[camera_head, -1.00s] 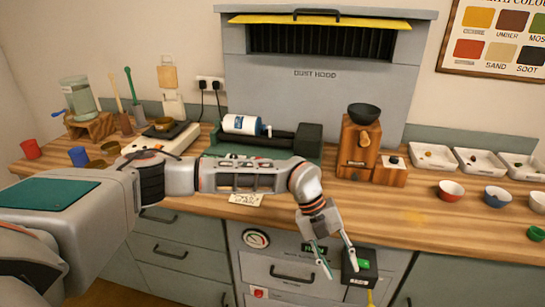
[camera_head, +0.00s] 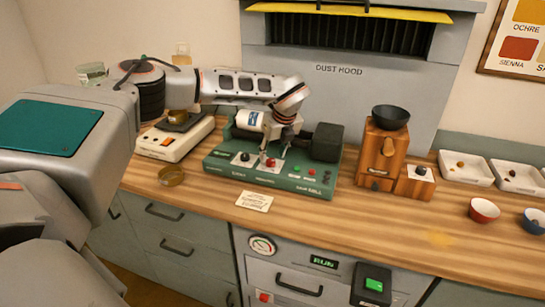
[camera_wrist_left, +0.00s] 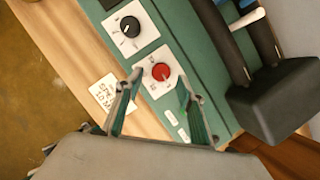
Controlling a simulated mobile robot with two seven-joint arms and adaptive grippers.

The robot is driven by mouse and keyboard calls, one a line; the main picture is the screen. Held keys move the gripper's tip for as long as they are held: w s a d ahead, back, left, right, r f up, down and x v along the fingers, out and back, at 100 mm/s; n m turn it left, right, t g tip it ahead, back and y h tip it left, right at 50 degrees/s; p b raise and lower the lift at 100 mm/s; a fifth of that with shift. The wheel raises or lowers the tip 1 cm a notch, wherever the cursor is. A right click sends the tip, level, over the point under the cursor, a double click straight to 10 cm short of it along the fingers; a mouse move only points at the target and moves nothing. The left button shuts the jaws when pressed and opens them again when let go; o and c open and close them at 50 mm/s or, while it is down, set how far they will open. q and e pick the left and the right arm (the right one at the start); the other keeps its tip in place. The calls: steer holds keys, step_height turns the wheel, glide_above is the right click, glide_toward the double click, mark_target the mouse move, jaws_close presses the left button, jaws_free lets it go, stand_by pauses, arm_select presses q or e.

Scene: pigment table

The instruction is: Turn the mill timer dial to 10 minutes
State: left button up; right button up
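The mill (camera_head: 225,167) is a green base with a white bottle lying on dark rollers, on the wooden counter. Its front panel has a black knob (camera_head: 245,157) on a white plate and a red knob (camera_head: 270,162) on another white plate, right of it. Both show in the left wrist view, the black knob (camera_wrist_left: 130,27) and the red knob (camera_wrist_left: 161,71). I cannot read which is the timer dial. My left gripper (camera_head: 267,153) points down at the red knob. In the wrist view its open fingers (camera_wrist_left: 159,78) straddle the red knob; contact is unclear. My right gripper is not in view.
A green button (camera_head: 296,168) and red parts sit right of the knobs. A dark block (camera_head: 327,142) rises on the mill's right end. A card (camera_head: 254,201) lies in front. A scale (camera_head: 170,143) stands left, a wooden grinder (camera_head: 380,155) right.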

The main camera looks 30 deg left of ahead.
mark_target(270, 160)
arm_select(q)
steer(key=shift+x, duration=1.5)
steer(key=shift+d, duration=0.1)
jaws_close()
steer(key=shift+m, duration=0.4)
steer(key=m+h, duration=0.1)
steer(key=m, duration=0.1)
steer(key=m+t+h, duration=0.1)
steer(key=m, duration=0.2)
steer(key=shift+s+a+m+t, duration=0.15)
steer(key=shift+a+m+t, duration=0.1)
steer(key=shift+m+t, duration=0.05)
steer(key=shift+a+m+t+h+p, duration=0.15)
steer(key=shift+m+h+p, duration=0.35)
steer(key=shift+m, duration=0.9)
steer(key=shift+m+t+h+p, duration=0.25)
steer(key=shift+m+h, duration=0.35)
steer(key=shift+m, duration=0.8)
